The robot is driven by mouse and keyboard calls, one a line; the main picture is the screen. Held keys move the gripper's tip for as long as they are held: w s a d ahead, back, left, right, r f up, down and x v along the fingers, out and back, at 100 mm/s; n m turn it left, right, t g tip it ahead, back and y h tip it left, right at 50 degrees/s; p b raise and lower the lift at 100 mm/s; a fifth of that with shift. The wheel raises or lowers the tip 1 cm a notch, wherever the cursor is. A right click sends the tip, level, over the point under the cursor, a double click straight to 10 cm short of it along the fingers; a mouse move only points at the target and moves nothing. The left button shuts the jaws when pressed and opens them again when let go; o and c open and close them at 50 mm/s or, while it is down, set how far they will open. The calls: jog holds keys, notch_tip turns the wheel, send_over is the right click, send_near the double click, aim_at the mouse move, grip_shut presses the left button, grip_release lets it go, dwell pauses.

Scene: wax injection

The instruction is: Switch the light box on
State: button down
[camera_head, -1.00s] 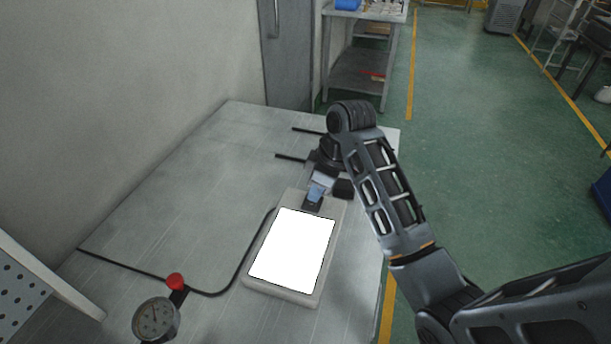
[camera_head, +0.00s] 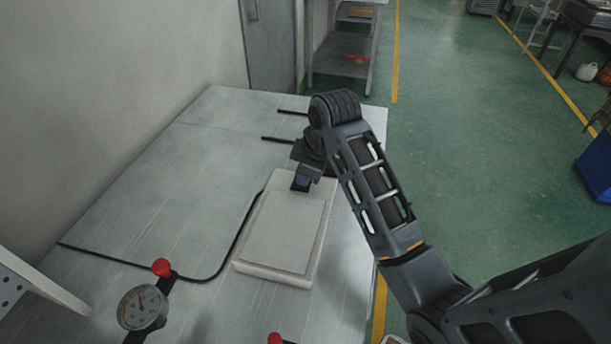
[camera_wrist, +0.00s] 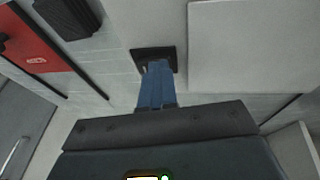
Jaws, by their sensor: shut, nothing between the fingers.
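The light box (camera_head: 281,236) lies flat on the metal table, and its panel is dull grey and unlit. In the wrist view its unlit panel (camera_wrist: 252,45) fills the upper right. A black square switch (camera_wrist: 170,53) sits on the box's frame beside the panel. My gripper (camera_head: 301,184) is over the far end of the box. In the wrist view its blue fingers (camera_wrist: 157,68) are shut and empty, with their tips at the switch. The tips hide part of it, and I cannot tell whether they press it.
A black cable (camera_head: 236,240) runs along the table left of the box. A dial gauge (camera_head: 142,307) and a red knob (camera_head: 161,267) stand at the front left. A red object (camera_wrist: 40,60) shows at the wrist view's left. The table (camera_head: 170,190) is clear at the left.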

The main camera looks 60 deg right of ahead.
jog(key=shift+d+f, duration=0.1)
jog(key=shift+f, duration=0.2)
jog(key=shift+w+d+r+p, duration=0.1)
jog(key=shift+d+p, duration=0.05)
jog(key=shift+d, duration=0.2)
jog(key=shift+w+d+r+p, duration=0.1)
jog(key=shift+d+p, duration=0.05)
jog(key=shift+d, duration=0.2)
jog(key=shift+d, duration=0.1)
